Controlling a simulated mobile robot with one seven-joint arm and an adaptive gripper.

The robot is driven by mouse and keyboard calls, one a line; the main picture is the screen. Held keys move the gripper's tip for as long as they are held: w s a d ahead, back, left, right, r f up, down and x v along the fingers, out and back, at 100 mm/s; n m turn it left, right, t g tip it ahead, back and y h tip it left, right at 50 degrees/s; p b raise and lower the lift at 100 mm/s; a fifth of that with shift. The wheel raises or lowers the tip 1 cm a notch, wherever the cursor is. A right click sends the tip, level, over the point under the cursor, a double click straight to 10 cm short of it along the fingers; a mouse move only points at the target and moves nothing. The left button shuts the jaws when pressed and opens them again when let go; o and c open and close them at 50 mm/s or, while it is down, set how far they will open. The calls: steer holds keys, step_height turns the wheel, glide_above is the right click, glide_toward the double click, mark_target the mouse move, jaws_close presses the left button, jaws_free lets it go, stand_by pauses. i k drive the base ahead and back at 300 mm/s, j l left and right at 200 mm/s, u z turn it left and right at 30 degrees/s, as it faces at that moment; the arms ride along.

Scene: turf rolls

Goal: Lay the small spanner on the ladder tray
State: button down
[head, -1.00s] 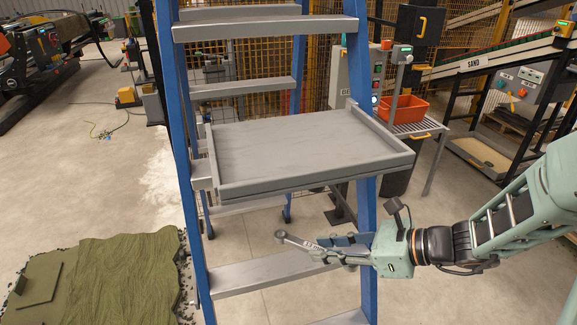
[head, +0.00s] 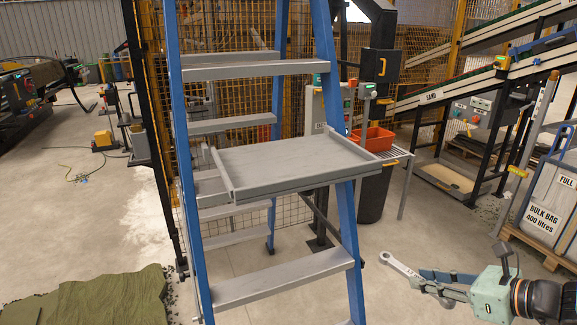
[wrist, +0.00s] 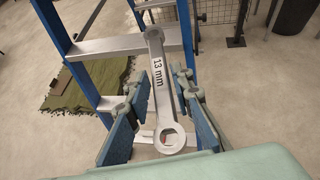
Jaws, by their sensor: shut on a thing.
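The small spanner (head: 406,267) is a grey ring spanner marked "13 mm". My gripper (head: 440,284) is shut on it at the lower right of the head view. In the wrist view the spanner (wrist: 159,88) stands out between the blue-padded fingers of the gripper (wrist: 150,118), one ring end near the palm. The ladder tray (head: 300,187) is a grey, empty, rimmed shelf on the blue ladder. The spanner is below the tray and to its right in the head view, apart from it.
The blue ladder (head: 346,225) has grey steps (head: 280,280) below the tray. An orange bin (head: 372,140) stands on a rack behind the tray. A bulk bag (head: 550,200) is at the right. Green turf (head: 95,300) lies at the lower left.

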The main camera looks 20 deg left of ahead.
mark_target(302, 169)
steer(key=k+j+u, duration=0.1)
steer(key=k+u, duration=0.2)
steer(key=k, duration=0.2)
steer(key=u, duration=2.25)
steer(key=l+u, duration=0.15)
steer(key=u, duration=0.15)
steer(key=k+l+u, duration=0.1)
steer(key=u, duration=0.25)
steer(key=k+l, duration=0.2)
steer(key=l, duration=0.2)
steer(key=k+l, duration=0.2)
steer(key=l, duration=0.2)
steer(key=k+l, duration=0.2)
steer(key=l, duration=0.2)
steer(key=k+l, duration=0.2)
steer(key=l, duration=0.2)
steer(key=k+l, duration=0.2)
steer(key=l, duration=0.2)
steer(key=k+l, duration=0.2)
steer(key=l, duration=0.2)
